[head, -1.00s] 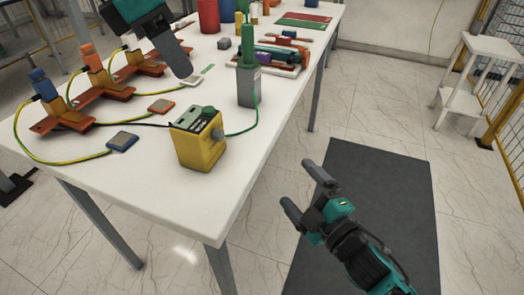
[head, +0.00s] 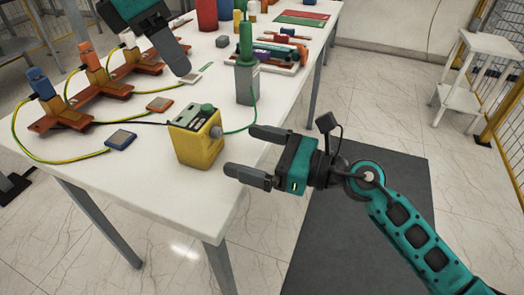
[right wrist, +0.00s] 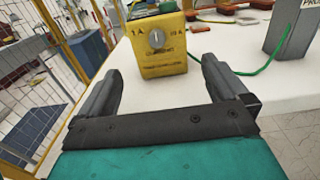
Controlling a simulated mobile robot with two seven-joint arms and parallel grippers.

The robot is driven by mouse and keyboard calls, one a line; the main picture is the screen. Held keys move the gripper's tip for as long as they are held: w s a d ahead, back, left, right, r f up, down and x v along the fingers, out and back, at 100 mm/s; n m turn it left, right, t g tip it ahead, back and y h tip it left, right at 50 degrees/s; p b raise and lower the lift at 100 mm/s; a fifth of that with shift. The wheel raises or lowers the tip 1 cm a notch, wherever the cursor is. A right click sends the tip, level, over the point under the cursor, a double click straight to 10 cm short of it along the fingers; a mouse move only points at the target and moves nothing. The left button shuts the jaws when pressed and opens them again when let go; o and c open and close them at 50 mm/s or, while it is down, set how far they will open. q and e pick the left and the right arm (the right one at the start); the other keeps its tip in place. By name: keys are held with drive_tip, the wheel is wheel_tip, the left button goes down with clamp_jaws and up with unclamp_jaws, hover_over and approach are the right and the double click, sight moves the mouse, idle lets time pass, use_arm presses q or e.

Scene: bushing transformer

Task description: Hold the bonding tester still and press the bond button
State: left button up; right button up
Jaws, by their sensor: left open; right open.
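The bonding tester is a yellow box (head: 198,148) near the table's front right edge, with a green button (head: 207,107) on its dark top panel and a grey knob on its side. In the right wrist view the tester (right wrist: 160,65) faces me between the fingers, with its knob in front. My right gripper (head: 238,152) is open and empty, just right of the tester and apart from it; its fingers point at the knob side. My left gripper (head: 184,68) hangs over the table behind the tester, by a small pale pad; its fingers are seen nearly edge-on.
A grey holder with a green probe (head: 247,75) stands behind the tester, joined by a green cable. Orange stands (head: 60,115) with yellow-green cables and small pads (head: 121,140) lie to the left. A white step stool (head: 470,80) stands on the floor at right.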

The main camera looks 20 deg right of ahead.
sight(199, 137)
drive_tip(key=x, duration=1.1)
drive_tip(key=shift+a, duration=0.1)
drive_tip(key=c, duration=1.1)
use_arm(q)
clamp_jaws()
use_arm(e)
drive_tip(key=shift+c, duration=0.2)
idle(0.7)
